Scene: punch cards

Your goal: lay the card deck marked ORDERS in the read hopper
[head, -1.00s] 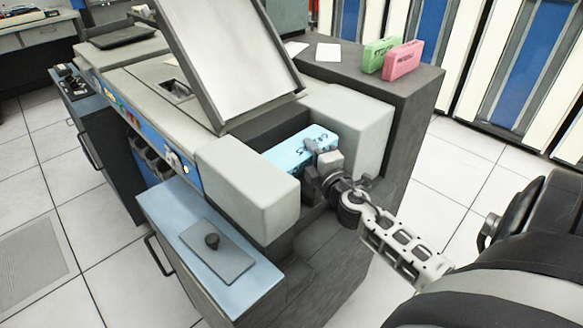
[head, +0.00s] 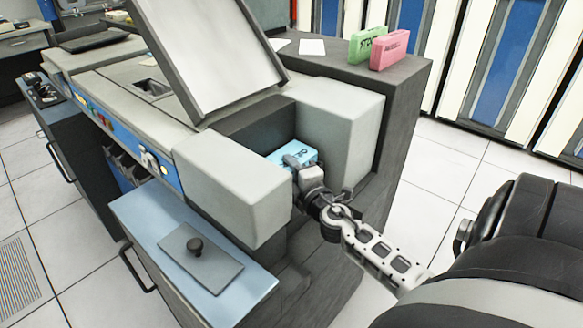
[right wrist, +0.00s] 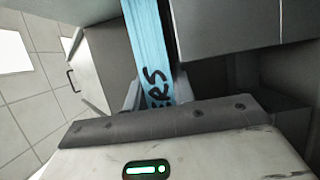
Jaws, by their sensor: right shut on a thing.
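The light blue card deck (head: 305,153) is between two pale grey blocks at the machine's end, in the dark recess of the read hopper (head: 258,122). My right gripper (head: 300,164) is shut on the deck's near end. In the right wrist view the deck (right wrist: 148,45) stretches away from the fingers, with dark letters ending in "ERS" on its side. The deck's underside is hidden, so I cannot tell whether it touches the hopper floor. My left gripper is not in view.
Pale grey blocks (head: 232,190) and (head: 345,120) flank the recess. A tilted panel (head: 215,50) rises behind it. A green deck (head: 366,45) and a pink deck (head: 390,50) stand on the dark top at the right. A weight plate with a knob (head: 200,262) lies on the blue shelf.

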